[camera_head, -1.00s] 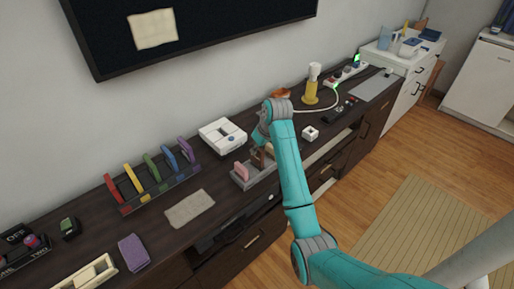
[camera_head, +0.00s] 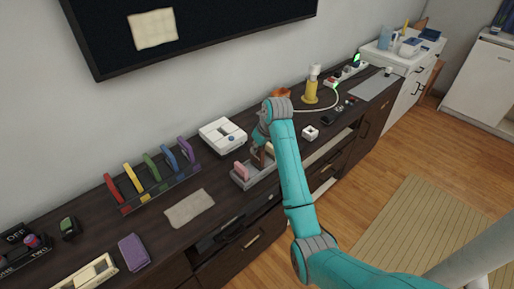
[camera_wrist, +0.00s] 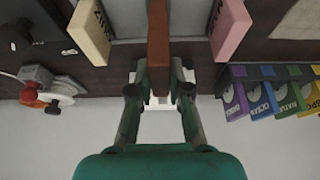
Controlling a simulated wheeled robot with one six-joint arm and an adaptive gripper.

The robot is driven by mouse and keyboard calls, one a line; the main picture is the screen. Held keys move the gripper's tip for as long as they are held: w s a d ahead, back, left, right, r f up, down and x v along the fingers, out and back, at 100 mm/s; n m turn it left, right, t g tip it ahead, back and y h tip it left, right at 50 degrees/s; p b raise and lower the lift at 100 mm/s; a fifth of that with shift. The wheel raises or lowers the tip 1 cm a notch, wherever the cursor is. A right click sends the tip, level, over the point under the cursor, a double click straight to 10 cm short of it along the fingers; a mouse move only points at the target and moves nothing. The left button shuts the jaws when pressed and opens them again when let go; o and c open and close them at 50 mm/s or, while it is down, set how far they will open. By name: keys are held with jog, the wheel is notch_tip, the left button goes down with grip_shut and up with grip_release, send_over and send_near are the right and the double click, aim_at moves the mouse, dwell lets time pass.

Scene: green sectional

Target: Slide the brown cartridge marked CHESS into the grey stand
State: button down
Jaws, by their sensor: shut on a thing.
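My gripper (camera_wrist: 158,80) is shut on the brown cartridge (camera_wrist: 158,40), which stands out between the fingertips in the wrist view. No marking on it can be read. The grey stand (camera_wrist: 183,23) lies behind it; in the head view the stand (camera_head: 240,183) is near the dresser's front edge. The brown cartridge (camera_head: 257,158) is upright at the stand's middle, between a pink cartridge (camera_head: 241,169) and a cream cartridge (camera_head: 270,148). I cannot tell how deep it sits. My arm hides the stand's right part.
A dark rack (camera_head: 160,189) holds several coloured cartridges to the left. A white console (camera_head: 222,134) stands behind the stand. A grey cloth (camera_head: 189,208) and a purple cartridge (camera_head: 133,252) lie left. A small white block (camera_head: 310,132) and a yellow-based device (camera_head: 311,94) are to the right.

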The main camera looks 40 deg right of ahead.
aim_at(257, 156)
jog(key=shift+f, duration=2.25)
jog(key=c, duration=1)
grip_release()
jog(key=v, duration=1.2)
